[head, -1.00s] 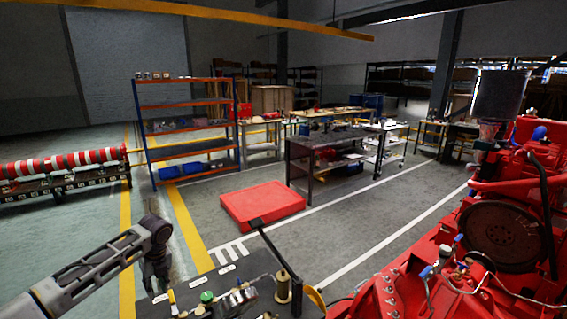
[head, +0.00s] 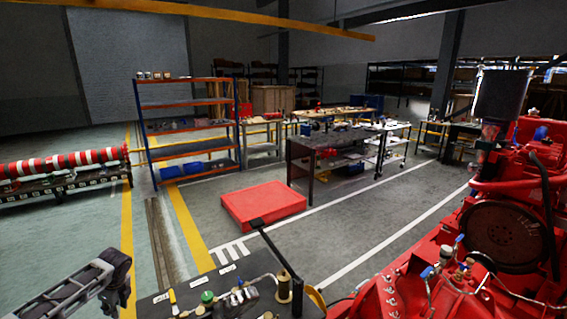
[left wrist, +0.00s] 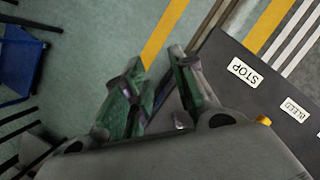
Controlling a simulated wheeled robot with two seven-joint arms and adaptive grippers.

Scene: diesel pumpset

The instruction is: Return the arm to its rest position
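My left arm comes in at the lower left of the head view. My left gripper hangs down at its end (head: 118,297), over the floor to the left of the dark labelled panel (head: 155,305). In the left wrist view the two greenish fingers of my left gripper (left wrist: 154,66) stand apart with an empty gap, with floor visible between and beyond them. The panel edge (left wrist: 225,60) with a STOP label is to the right of the fingers. My right arm and gripper are not in view.
A red engine (head: 440,280) fills the right. The panel carries a green knob (head: 207,297) and brass fittings. A red platform (head: 263,206), a shelf rack (head: 186,106) and a dark workbench (head: 308,170) stand beyond.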

